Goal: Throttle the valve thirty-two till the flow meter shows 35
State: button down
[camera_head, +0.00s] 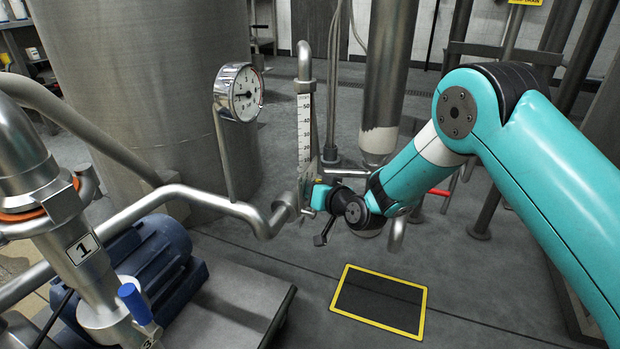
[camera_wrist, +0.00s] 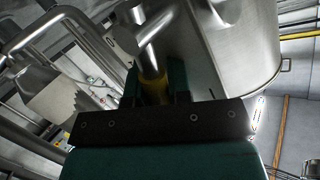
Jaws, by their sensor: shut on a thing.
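My gripper (camera_head: 322,193) is at the pipework below the flow meter, partly hidden by its own wrist. In the wrist view my gripper (camera_wrist: 154,86) is shut on a yellow-sleeved valve handle (camera_wrist: 153,90), with a teal finger on each side. No number shows on this valve, so I cannot read whether it is thirty-two. The flow meter (camera_head: 304,128) is an upright tube with a white numbered scale, just above my gripper. Its upper marks are visible, but I cannot make out the float or the reading. The lower end is partly hidden near my gripper.
A round dial gauge (camera_head: 240,92) stands left of the flow meter. A blue-handled valve (camera_head: 133,303) and blue motor (camera_head: 150,262) are at the lower left. A red handle (camera_head: 439,192) is behind my arm. Floor around the yellow-edged dark panel (camera_head: 380,300) is clear.

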jog(key=shift+w+d+f+m+g+p, duration=0.15)
jog(key=shift+w+f+m+g+p, duration=0.1)
jog(key=shift+m+g+p, duration=0.3)
jog(key=c, duration=1.1)
grip_release()
jog(key=shift+o, duration=0.2)
jog(key=p+v, duration=0.2)
jog(key=v, duration=1.5)
jog(key=shift+s, duration=0.3)
jog(key=shift+r, duration=0.1)
